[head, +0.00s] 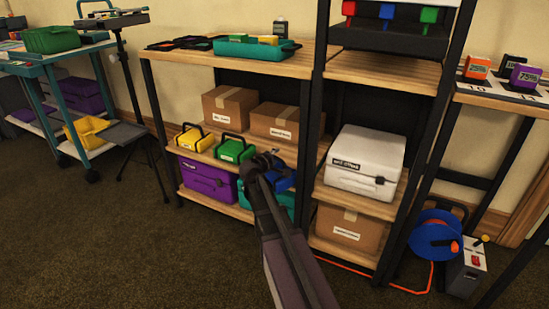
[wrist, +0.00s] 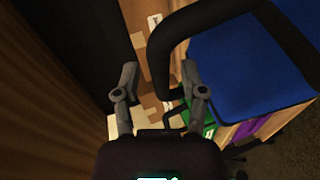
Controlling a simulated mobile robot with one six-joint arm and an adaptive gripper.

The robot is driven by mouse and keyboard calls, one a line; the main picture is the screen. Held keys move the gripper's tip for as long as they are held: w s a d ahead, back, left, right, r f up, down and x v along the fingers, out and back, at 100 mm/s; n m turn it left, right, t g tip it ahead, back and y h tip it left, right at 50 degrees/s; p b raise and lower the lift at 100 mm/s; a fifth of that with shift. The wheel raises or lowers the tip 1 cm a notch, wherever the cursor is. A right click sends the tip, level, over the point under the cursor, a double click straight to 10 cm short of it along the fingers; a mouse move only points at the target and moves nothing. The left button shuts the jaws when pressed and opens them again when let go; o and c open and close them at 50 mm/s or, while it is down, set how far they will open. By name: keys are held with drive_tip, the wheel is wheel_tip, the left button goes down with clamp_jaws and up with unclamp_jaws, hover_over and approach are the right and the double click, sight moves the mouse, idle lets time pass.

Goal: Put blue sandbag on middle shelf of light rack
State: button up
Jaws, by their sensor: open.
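The blue sandbag (head: 283,179) is at the middle shelf (head: 190,146) of the light rack, right of the green sandbag (head: 235,150) and yellow sandbag (head: 194,138). It is partly hidden behind my gripper (head: 262,163) in the head view. In the wrist view the blue sandbag (wrist: 245,65) fills the upper right, close to the camera, with its black handle arching left. My gripper (wrist: 162,88) is open, and the lower end of the handle shows between its two fingers. I cannot tell whether the fingers touch the handle.
Cardboard boxes (head: 229,105) stand behind the sandbags. A purple case (head: 207,182) and a teal case sit on the bottom shelf. A dark upright (head: 306,150) and a white case (head: 364,162) are right of my gripper. The carpet in front (head: 120,240) is clear.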

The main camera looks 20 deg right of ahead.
drive_tip(key=shift+r, duration=0.15)
drive_tip(key=p+v, duration=0.3)
drive_tip(key=v, duration=0.9)
drive_tip(key=shift+p, duration=0.4)
